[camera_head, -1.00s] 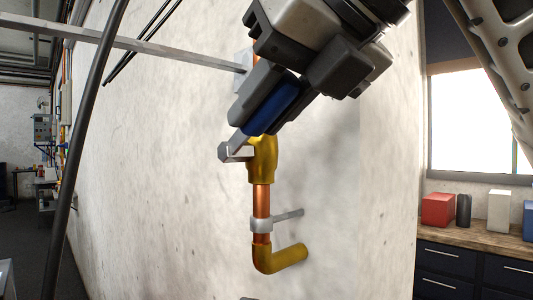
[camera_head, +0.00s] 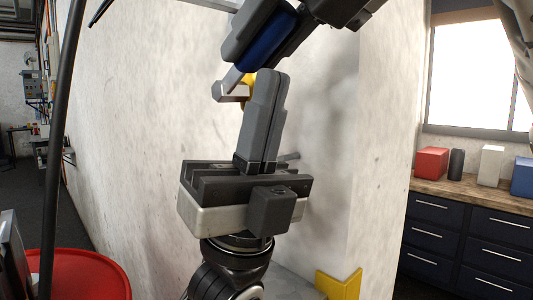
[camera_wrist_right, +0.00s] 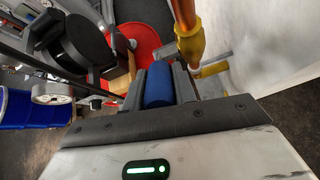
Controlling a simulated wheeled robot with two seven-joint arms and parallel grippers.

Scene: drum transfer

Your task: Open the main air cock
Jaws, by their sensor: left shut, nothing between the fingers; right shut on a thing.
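The main air cock shows in the head view as a blue-sleeved lever (camera_head: 262,37) with a bare metal end, beside a mostly hidden yellow valve body (camera_head: 250,84). My right gripper (camera_head: 256,44), reaching in from the upper right, is shut on the blue lever, which slants up to the right. The right wrist view shows the blue sleeve (camera_wrist_right: 158,85) between its fingers and the yellow body (camera_wrist_right: 190,44) on its copper pipe. My left gripper (camera_head: 267,76) points up from below, shut and empty, in front of the valve and hiding the pipe.
A red drum (camera_head: 80,276) stands at the lower left. The pale wall (camera_head: 150,120) runs behind the valve. A yellow corner piece (camera_head: 340,283) is low at its right edge. A counter (camera_head: 465,196) with boxes stands at the right.

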